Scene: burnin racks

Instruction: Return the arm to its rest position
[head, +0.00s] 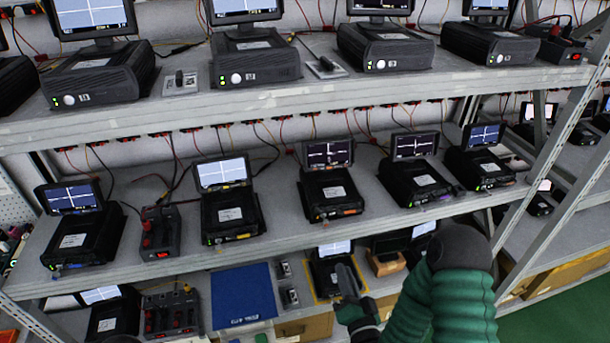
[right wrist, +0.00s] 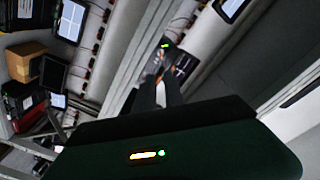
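My right arm, with a green sleeve and a dark joint, comes in at the bottom right of the head view. My right gripper (head: 347,275) is in front of the lower shelf, over a small device (head: 325,258) with a lit screen on a yellow-edged mat. In the right wrist view the two dark fingers (right wrist: 158,92) lie close together, with nothing seen held between them. Part of a device (right wrist: 182,64) shows beyond their tips. I cannot tell how far the fingers are from it. My left gripper is not in view.
A middle shelf (head: 285,222) holds several black devices with screens, and an upper shelf (head: 300,98) holds more. A slanted metal rack post (head: 553,165) stands right of my arm. A blue mat (head: 243,296) lies on the lower shelf. Green floor (head: 560,315) shows at the bottom right.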

